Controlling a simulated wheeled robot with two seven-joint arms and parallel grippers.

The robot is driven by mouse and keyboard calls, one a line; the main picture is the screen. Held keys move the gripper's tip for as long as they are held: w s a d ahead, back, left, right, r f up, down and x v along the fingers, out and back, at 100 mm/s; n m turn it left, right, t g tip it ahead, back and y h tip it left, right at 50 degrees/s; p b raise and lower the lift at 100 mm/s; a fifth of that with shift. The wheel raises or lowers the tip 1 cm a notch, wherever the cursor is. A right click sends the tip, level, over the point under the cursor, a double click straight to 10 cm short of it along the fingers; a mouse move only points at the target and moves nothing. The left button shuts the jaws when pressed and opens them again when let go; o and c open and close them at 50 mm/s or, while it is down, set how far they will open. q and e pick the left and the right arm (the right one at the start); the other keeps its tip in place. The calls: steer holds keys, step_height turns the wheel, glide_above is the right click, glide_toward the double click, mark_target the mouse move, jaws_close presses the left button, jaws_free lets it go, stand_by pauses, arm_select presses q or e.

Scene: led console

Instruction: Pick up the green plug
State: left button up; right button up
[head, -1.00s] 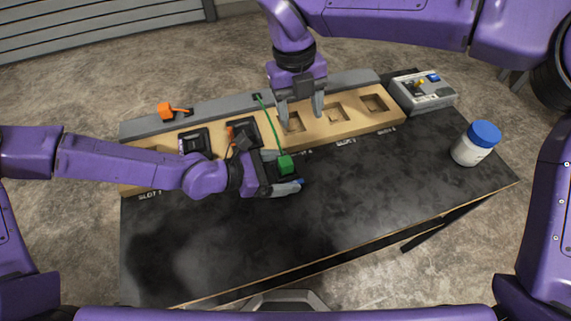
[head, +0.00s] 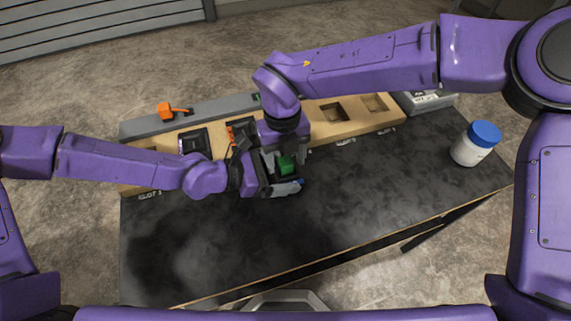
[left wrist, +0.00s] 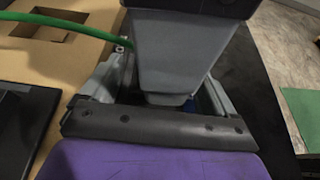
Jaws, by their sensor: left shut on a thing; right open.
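The green plug (head: 287,164) shows in the head view above the black tabletop, between the fingers of my left gripper (head: 284,179), which is shut on it. My right gripper (head: 286,158) has come down from above, its open fingers on either side of the plug; I cannot tell whether they touch it. In the left wrist view, grey parts of my right gripper fill the space between my left fingers and hide the plug. The green cable (left wrist: 55,29) crosses the upper left of that view; in the head view it is mostly hidden behind my right arm.
The wooden slot board (head: 354,124) runs along the table's back, with dark modules in its left slots and empty square slots at right. An orange plug (head: 166,111) lies on the grey strip behind. A white bottle with blue lid (head: 474,152) stands right. The table's front (head: 240,240) is clear.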

mark_target(286, 160)
arm_select(q)
steer(key=shift+f, duration=0.1)
arm_select(e)
steer(key=c, duration=1.1)
steer(key=shift+r, duration=4.15)
steer(key=shift+c, duration=0.2)
arm_select(q)
steer(key=o, duration=0.9)
steer(key=shift+c, duration=0.2)
